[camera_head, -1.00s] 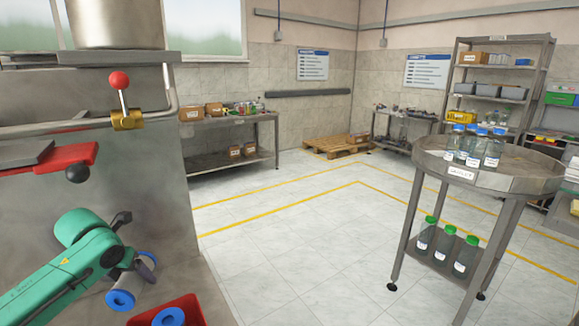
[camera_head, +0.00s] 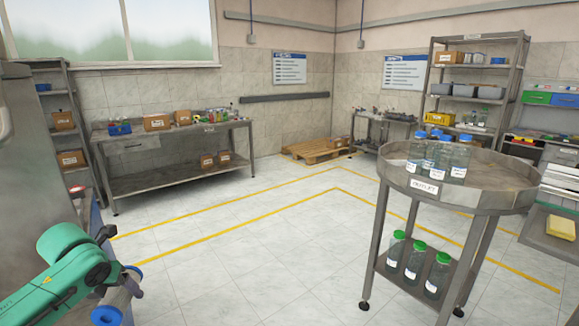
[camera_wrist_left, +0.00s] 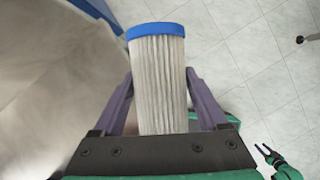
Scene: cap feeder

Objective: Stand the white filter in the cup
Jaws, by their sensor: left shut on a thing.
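My left gripper (camera_wrist_left: 160,100) is shut on the white filter (camera_wrist_left: 160,80), a pleated cylinder with a blue cap at its far end. Purple-grey fingers press on both sides of it. In the head view, my green left arm reaches in at the lower left, and the blue ends of the filter (camera_head: 106,316) show at its tip, partly cut off by the lower edge. My right gripper (camera_wrist_left: 263,149) is small at the lower right of the left wrist view, with its dark fingers apart and nothing between them. I cannot make out a cup for the filter in either view.
A round metal table (camera_head: 486,194) at the right carries blue-capped bottles, with green-capped bottles on its lower shelf. A workbench (camera_head: 170,137) with boxes stands at the back left. A grey metal surface is close at the left edge. The tiled floor (camera_head: 250,260) between is clear.

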